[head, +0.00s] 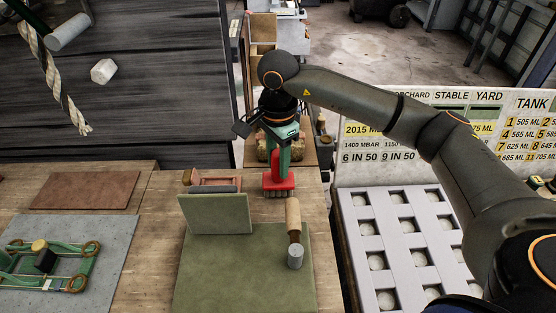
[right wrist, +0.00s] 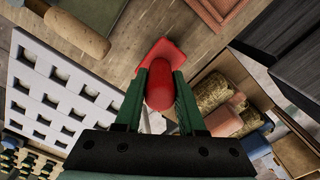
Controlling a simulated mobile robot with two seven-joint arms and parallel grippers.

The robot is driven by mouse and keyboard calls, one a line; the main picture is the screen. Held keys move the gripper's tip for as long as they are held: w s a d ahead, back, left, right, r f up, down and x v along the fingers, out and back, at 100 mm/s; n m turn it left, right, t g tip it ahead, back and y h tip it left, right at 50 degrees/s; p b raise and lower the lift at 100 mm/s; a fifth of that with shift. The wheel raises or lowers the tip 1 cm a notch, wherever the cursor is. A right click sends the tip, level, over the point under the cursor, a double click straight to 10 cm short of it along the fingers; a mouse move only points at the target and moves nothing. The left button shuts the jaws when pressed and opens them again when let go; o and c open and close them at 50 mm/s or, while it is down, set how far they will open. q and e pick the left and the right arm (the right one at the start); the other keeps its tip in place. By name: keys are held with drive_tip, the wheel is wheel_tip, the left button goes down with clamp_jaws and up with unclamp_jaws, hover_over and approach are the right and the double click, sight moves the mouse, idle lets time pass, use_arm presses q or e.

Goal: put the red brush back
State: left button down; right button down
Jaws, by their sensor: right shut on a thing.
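The red brush (head: 280,184) is upright at the back edge of the wooden table, bristles down; I cannot tell whether they touch the wood. My right gripper (head: 277,160) is shut on its handle from above. In the right wrist view, the green fingers of the gripper (right wrist: 160,95) stand on both sides of the red handle (right wrist: 160,88), and the red head shows beyond it. My left gripper is not in view.
A green mat (head: 220,275) with an upright green board (head: 215,213) and a wooden-handled mallet (head: 294,220) lies in front of the brush. A reddish block (head: 215,179) is behind the board. A pale tray with square holes (head: 384,209) stands at right.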

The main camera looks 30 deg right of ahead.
drive_tip(key=shift+f+b, duration=0.3)
drive_tip(key=shift+f, duration=0.1)
drive_tip(key=shift+c, duration=2.1)
unclamp_jaws()
wheel_tip(320, 180, up, 12)
drive_tip(key=shift+r, duration=0.25)
